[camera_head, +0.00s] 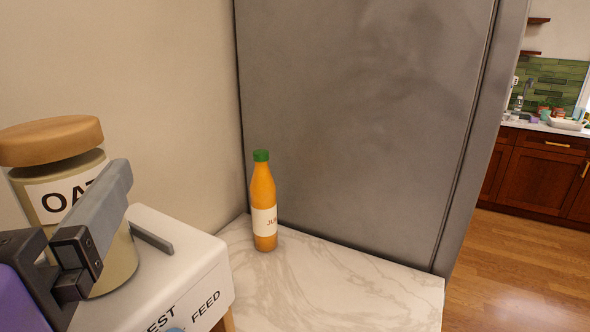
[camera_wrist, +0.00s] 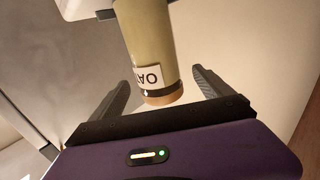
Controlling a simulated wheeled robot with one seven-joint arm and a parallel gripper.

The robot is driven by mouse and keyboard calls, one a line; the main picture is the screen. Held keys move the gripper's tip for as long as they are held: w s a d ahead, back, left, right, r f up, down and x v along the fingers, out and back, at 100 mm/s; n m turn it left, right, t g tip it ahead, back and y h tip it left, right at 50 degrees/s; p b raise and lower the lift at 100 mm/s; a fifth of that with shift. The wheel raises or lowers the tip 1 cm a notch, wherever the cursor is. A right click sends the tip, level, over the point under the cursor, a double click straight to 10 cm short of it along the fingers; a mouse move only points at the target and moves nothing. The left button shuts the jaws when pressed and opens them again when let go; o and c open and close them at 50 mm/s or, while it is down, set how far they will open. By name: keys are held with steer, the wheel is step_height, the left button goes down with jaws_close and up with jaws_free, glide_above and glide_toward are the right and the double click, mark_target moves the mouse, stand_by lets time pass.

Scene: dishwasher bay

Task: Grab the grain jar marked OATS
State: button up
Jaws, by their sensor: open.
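The grain jar (camera_head: 115,262) stands upright at the left of the head view, with a tan body, a wooden lid (camera_head: 50,140) and a white label. The letters "OA" show; the rest is hidden by a finger of my gripper. My gripper (camera_head: 146,210) is open, with one finger in front of the jar and the other tip showing past its right side. In the wrist view the jar (camera_wrist: 150,50) appears upside down between the two spread fingers of my gripper (camera_wrist: 160,77), with gaps on both sides.
The jar is on a white appliance (camera_head: 205,262) with printed text including "FEED". An orange juice bottle (camera_head: 263,200) with a green cap stands on the marble counter (camera_head: 340,285) to the right. A tall grey panel (camera_head: 360,120) rises behind it. The counter's front right is clear.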

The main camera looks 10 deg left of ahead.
steer(key=p+x, duration=0.1)
steer(key=x, duration=0.3)
steer(key=shift+w, duration=0.2)
steer(key=shift+r, duration=0.1)
jaws_close()
